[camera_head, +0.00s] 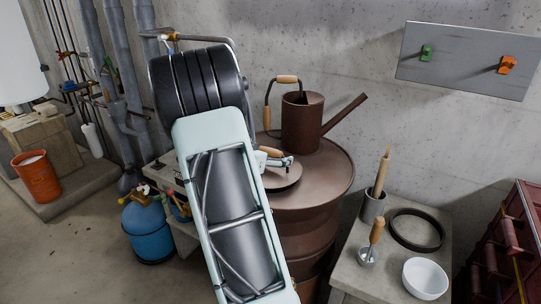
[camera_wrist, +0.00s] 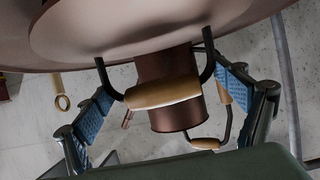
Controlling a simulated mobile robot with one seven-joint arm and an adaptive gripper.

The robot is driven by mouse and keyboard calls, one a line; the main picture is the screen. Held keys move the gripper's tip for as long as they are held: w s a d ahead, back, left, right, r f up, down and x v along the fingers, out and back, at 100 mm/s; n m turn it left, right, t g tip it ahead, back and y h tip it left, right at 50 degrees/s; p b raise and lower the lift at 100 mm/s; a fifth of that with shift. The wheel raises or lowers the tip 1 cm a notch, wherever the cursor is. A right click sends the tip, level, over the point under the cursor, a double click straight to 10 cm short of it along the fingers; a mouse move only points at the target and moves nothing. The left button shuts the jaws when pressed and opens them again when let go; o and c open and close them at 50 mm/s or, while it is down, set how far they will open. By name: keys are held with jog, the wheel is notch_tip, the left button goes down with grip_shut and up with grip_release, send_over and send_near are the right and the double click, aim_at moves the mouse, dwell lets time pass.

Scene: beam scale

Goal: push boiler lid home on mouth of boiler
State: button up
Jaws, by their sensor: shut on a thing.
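The boiler lid (camera_head: 284,180) is a round brownish disc with a wooden bar handle (camera_head: 270,151). It lies at the left of the brown drum-shaped boiler's top (camera_head: 335,178); the boiler's mouth is hidden, and I cannot tell how fully the lid is seated. My gripper (camera_head: 276,161) is at the handle, partly hidden by my arm.
A brown can (camera_head: 302,125) with a long spout and wooden handle stands on the boiler, close behind the lid. At right, a bench (camera_head: 398,278) holds a white bowl (camera_head: 425,278), a dark ring (camera_head: 417,230), a tamper (camera_head: 373,243) and a cup (camera_head: 372,206). A blue tank (camera_head: 148,232) stands left.

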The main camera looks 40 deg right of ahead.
jog(key=shift+f, duration=0.1)
jog(key=shift+f+b, duration=0.95)
jog(key=shift+f, duration=0.25)
jog(key=o, duration=1.6)
jog(key=shift+f, duration=0.1)
jog(key=shift+f, duration=0.1)
jog(key=shift+a, duration=0.1)
jog(key=v, duration=1.2)
jog(key=shift+s, duration=0.1)
